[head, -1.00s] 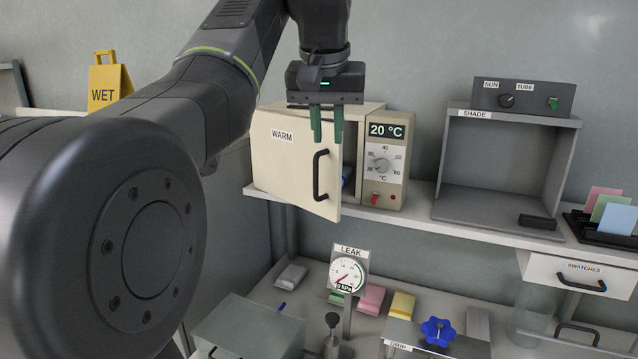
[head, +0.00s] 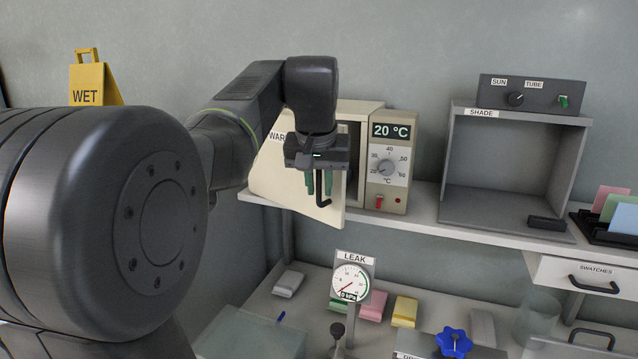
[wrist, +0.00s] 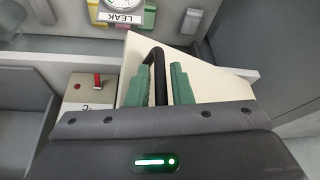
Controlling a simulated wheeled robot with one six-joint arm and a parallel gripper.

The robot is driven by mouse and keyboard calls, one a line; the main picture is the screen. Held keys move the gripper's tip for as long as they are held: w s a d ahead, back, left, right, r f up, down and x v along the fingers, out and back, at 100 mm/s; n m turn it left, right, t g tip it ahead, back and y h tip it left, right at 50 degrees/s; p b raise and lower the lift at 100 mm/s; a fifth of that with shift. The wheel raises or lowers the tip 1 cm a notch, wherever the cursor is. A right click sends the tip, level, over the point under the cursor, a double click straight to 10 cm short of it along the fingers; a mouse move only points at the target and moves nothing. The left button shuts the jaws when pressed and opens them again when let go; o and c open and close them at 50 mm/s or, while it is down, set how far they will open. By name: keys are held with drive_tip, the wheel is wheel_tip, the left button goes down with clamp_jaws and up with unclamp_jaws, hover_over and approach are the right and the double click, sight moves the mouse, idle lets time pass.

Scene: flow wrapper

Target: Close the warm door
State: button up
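The warm door (head: 280,183) is a cream panel swung open to the left on the front of the cream warm box (head: 362,112); its label is partly covered by my arm. The door's free edge points out towards me, and part of the box's opening shows beside it. My gripper (head: 319,186) is at the door's black handle (head: 324,202), fingers pointing down. In the wrist view the handle (wrist: 158,76) stands between the two green fingers, with a small gap at the right finger. The door (wrist: 210,82) shows behind them. The gripper is open.
The control panel (head: 390,160) reads 20 °C and has a dial and red switch, right of the opening. The shelf (head: 400,222) carries the box and the grey shade booth (head: 510,150). A leak gauge (head: 350,283) stands below. Free air lies in front of the door.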

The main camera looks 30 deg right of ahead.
clamp_jaws()
drive_tip(key=shift+d+r, duration=0.1)
drive_tip(key=shift+d, duration=0.15)
drive_tip(key=w+d+p, duration=0.3)
drive_tip(key=d+p, duration=0.3)
drive_tip(key=d, duration=0.2)
drive_tip(key=shift+w+d, duration=0.2)
drive_tip(key=shift+w, duration=0.05)
